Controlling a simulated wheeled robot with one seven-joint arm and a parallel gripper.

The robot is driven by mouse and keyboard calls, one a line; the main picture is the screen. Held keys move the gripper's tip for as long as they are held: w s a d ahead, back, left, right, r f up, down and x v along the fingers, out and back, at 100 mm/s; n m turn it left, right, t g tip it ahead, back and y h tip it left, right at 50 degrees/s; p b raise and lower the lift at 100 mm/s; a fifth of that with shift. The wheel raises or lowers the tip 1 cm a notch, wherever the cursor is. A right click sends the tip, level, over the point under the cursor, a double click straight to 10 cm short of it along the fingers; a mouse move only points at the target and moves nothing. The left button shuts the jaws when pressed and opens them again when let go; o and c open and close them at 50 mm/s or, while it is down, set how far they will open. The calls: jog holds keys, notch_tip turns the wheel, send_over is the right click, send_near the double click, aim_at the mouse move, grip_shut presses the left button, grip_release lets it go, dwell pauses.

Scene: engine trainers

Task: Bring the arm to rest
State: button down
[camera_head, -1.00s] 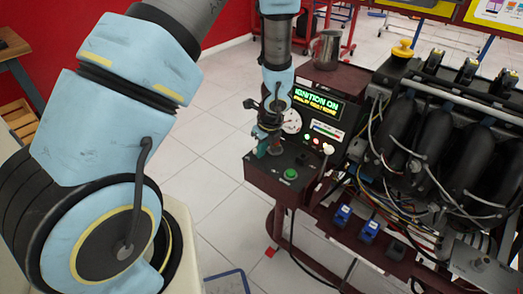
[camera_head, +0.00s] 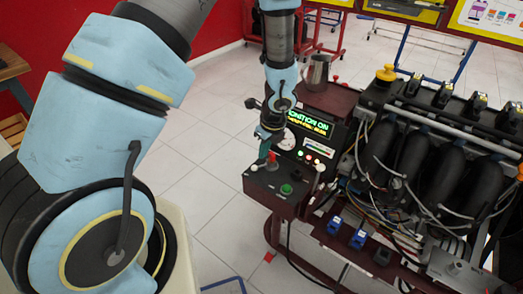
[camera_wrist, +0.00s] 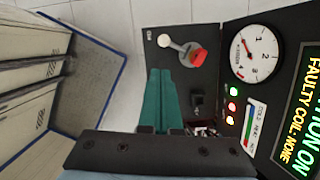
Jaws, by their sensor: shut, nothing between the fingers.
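My arm (camera_head: 110,110) fills the left of the head view and reaches over the top of the picture to my gripper (camera_head: 265,150). The gripper points down above the dark red control panel (camera_head: 262,194). In the wrist view the two teal fingers (camera_wrist: 160,98) are pressed together with nothing between them. A red knob (camera_wrist: 199,57) on a lever shows just past the fingertips; it also shows below the gripper in the head view (camera_head: 272,158). I cannot tell how wide the gap between fingers and panel is.
The screen (camera_head: 308,123) reads "IGNITION ON", and in the wrist view "FAULTY COIL: NONE". A gauge (camera_wrist: 254,52) and lit lamps sit beside it. A metal jug (camera_head: 316,72) stands behind. The engine (camera_head: 425,150) fills the right. Tiled floor (camera_head: 185,170) is open left of the panel.

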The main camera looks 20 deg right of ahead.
dwell(0.4)
jog(key=w+a+r+n, duration=0.4)
jog(key=a+r+n, duration=0.7)
jog(key=a+n, duration=0.25)
jog(key=s+a+r+n, duration=0.3)
jog(key=a+r+n, duration=0.2)
jog(key=a+n, duration=0.2)
jog(key=s+a+r+n+g+h, duration=0.1)
jog(key=s+a+r+n, duration=0.2)
jog(key=n, duration=0.7)
jog(key=a+r, duration=0.2)
jog(key=a, duration=0.2)
jog(key=shift+s, duration=0.35)
